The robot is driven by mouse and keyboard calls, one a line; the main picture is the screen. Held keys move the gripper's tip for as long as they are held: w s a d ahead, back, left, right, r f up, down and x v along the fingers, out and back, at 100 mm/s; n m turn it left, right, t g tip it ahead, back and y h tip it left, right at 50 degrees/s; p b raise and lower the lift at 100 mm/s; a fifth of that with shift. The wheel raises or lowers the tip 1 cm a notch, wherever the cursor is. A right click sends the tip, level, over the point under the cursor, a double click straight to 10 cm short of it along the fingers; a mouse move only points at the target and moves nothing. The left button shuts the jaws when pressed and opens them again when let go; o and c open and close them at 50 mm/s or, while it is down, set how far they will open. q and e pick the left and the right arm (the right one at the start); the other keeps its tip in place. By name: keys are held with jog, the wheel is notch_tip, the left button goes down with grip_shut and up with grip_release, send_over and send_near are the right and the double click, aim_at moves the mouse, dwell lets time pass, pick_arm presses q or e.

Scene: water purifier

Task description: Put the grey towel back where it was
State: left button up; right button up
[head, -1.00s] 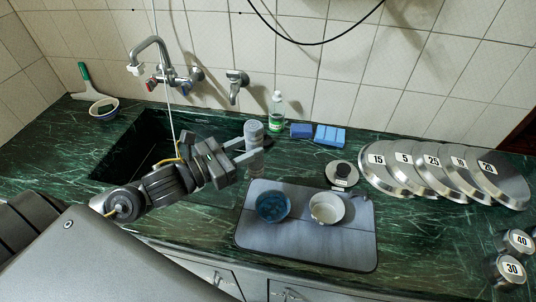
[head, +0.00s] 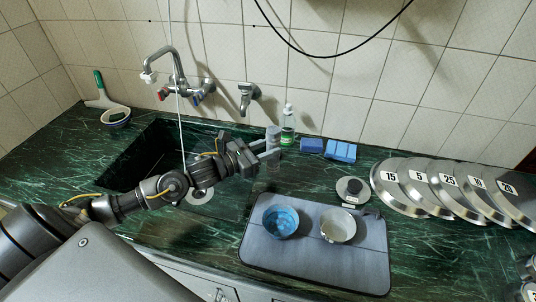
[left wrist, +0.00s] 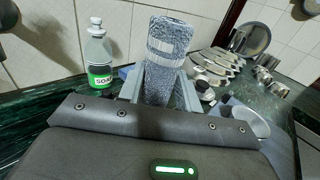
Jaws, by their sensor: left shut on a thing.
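The grey towel (head: 273,133) is a rolled, upright bundle beside the soap bottle in the head view. It also fills the middle of the left wrist view (left wrist: 166,60). My left gripper (head: 270,150) is shut on the towel, one finger on each side of it. The towel's lower part is partly hidden by the fingers, and I cannot tell whether it touches the counter. My right gripper is not in view.
A soap bottle (head: 288,125) stands just behind the towel, with blue sponges (head: 341,151) to its right. The sink (head: 140,150) lies left. A grey mat (head: 315,270) holds a blue bowl (head: 281,222) and a white bowl (head: 338,226). Numbered lids (head: 420,185) stand right.

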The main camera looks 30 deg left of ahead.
pick_arm(q)
jog(key=f, duration=0.2)
jog(key=f+p, duration=0.1)
jog(key=shift+w+a+f, duration=0.15)
jog(key=shift+w+f, duration=0.25)
jog(key=shift+f, duration=0.1)
jog(key=shift+f, duration=0.1)
jog(key=shift+f, duration=0.15)
jog(key=o, duration=1)
